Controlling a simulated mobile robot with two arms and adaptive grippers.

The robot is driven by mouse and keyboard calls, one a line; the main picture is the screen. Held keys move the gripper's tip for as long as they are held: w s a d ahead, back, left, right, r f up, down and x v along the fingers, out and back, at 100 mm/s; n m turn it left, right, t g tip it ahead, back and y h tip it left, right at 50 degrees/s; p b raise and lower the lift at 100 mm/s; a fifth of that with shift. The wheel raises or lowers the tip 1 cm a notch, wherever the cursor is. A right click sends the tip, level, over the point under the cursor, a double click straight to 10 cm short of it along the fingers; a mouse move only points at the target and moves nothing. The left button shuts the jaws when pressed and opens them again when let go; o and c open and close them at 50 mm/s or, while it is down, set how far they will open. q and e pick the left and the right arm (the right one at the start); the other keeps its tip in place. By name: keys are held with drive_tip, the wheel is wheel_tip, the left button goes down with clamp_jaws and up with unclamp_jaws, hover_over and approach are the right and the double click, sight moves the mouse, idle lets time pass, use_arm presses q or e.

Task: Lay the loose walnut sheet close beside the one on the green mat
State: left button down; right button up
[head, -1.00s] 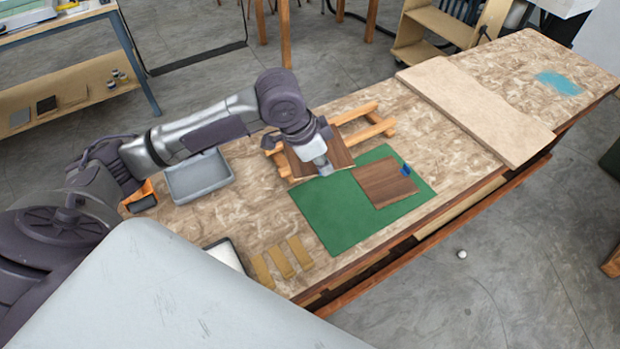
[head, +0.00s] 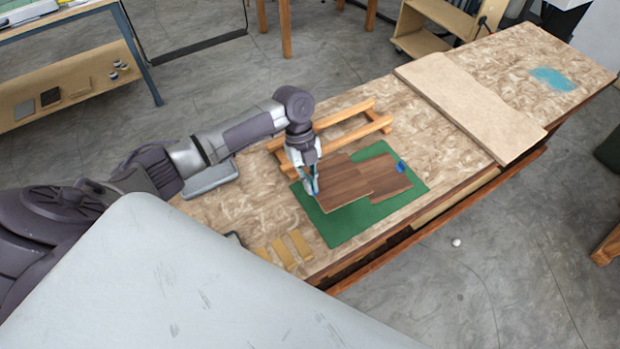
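The loose walnut sheet (head: 340,187) is over the left part of the green mat (head: 349,230). My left gripper (head: 313,188) points down at its left edge and appears shut on that edge. The other walnut sheet (head: 390,181) lies on the right part of the mat, with a small blue item (head: 400,166) at its far right corner. The loose sheet's right edge meets or slightly overlaps the other sheet; I cannot tell whether it touches or hovers just above. My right gripper is not in view.
A wooden rack (head: 330,121) stands just behind the mat, empty. A grey tray (head: 208,180) is left, partly behind my arm. Several tan strips (head: 280,251) lie front left of the mat. A pale board (head: 470,108) lies across the bench on the right.

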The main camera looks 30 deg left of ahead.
use_arm(q)
drive_tip(key=shift+s+f, duration=0.1)
drive_tip(key=shift+f, duration=0.15)
drive_tip(key=b, duration=0.5)
hover_over(315, 207)
drive_tip(key=a, duration=0.2)
drive_tip(key=f, duration=0.5)
drive_tip(key=shift+d, duration=0.25)
drive_tip(key=shift+w+f+b, duration=0.25)
drive_tip(key=shift+f+b, duration=0.1)
drive_tip(key=shift+f, duration=0.3)
drive_tip(key=shift+w+d, duration=0.2)
drive_tip(key=shift+w, duration=0.05)
drive_tip(key=shift+f, duration=0.1)
idle(0.4)
drive_tip(key=c, duration=0.8)
unclamp_jaws()
drive_tip(key=shift+o, duration=0.2)
